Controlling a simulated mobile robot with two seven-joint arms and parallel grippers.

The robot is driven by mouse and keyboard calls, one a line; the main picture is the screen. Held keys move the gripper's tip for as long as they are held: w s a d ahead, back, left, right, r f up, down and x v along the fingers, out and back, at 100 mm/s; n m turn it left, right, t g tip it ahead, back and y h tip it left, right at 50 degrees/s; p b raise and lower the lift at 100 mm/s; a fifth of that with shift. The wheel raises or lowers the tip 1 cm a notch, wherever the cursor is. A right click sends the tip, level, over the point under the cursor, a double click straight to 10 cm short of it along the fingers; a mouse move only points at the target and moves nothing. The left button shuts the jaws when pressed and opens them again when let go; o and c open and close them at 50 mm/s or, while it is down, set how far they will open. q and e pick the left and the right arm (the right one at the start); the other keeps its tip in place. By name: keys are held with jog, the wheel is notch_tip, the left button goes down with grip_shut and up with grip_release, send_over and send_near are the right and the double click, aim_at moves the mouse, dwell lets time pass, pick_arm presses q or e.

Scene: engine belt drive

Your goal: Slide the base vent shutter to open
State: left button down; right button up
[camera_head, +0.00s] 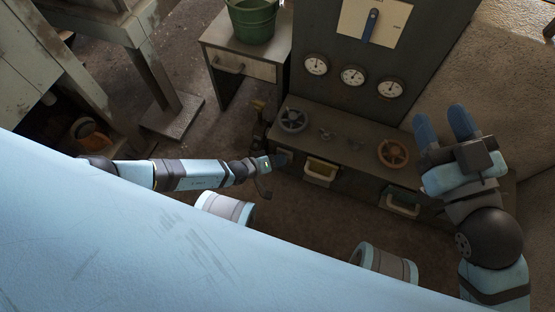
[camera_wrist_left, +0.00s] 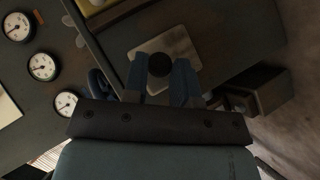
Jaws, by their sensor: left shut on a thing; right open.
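The vent shutter appears in the left wrist view as a pale metal plate (camera_wrist_left: 150,50) with a round black knob (camera_wrist_left: 160,65) on the console's dark front face. My left gripper (camera_wrist_left: 171,72) has its blue fingers shut on the black knob, one on each side. In the head view my left gripper (camera_head: 283,158) reaches the lower left of the console, and the shutter cannot be made out there. My right gripper (camera_head: 447,124) is raised at the right, open and empty, with its two blue fingers apart.
The console (camera_head: 345,150) carries a grey handwheel (camera_head: 292,120), a rusty-orange handwheel (camera_head: 393,153) and several gauges. A yellowish bin (camera_head: 320,172) and a pale-framed bin (camera_head: 401,203) sit in its front. A green bucket (camera_head: 252,20) stands on a small table (camera_head: 225,36) behind.

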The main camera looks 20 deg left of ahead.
pick_arm(q)
notch_tip(320, 180, down, 5)
jog(key=shift+r, duration=0.1)
dwell(0.4)
jog(key=c, duration=0.9)
grip_release()
jog(key=shift+d, duration=0.1)
jog(key=shift+a, duration=0.2)
